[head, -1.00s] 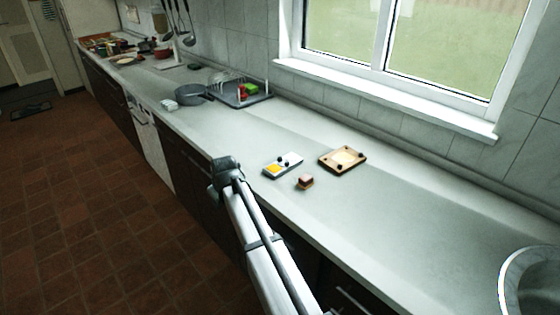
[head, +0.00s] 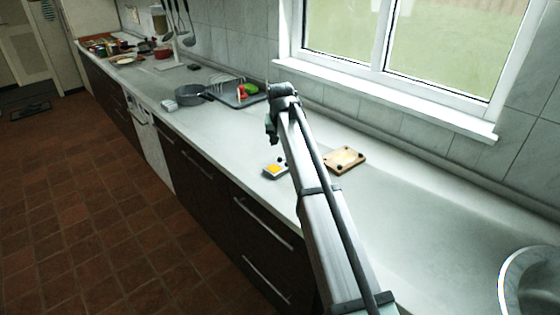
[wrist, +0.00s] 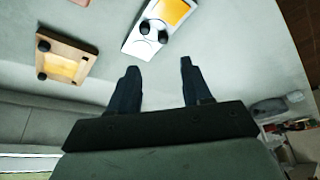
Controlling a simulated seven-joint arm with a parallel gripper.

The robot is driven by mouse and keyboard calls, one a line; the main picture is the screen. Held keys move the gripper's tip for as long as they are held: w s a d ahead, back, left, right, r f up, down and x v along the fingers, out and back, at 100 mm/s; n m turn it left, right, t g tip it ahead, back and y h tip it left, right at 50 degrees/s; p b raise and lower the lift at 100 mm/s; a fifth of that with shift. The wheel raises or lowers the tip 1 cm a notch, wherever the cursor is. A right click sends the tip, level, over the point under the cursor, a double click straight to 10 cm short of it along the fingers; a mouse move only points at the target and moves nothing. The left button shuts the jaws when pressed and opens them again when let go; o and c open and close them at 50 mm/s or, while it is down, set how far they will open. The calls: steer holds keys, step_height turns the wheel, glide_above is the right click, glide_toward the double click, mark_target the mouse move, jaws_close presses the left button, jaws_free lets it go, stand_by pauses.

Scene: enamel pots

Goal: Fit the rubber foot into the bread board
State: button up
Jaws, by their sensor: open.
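The bread board (head: 350,155), a small wooden square with a paler middle and dark knobs at its corners, lies on the counter; it also shows at upper left in the wrist view (wrist: 66,63). A white tray with a yellow patch (head: 272,171) lies left of it. In the wrist view two black rubber feet (wrist: 145,27) (wrist: 163,37) stand on the tray's (wrist: 131,43) white part. My gripper (wrist: 160,66) is open and empty, its fingertips apart from the tray and feet. In the head view my gripper (head: 271,128) is above the counter, behind the tray.
A pinkish-brown block (wrist: 80,2) is cut off at the top of the wrist view; my arm hides it in the head view. A round sink (head: 530,285) is at right.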

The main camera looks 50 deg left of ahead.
mark_target(280, 158)
steer(key=x, duration=1.1)
steer(key=shift+a, duration=0.2)
steer(key=shift+s+f, duration=0.1)
steer(key=c, duration=0.8)
jaws_close()
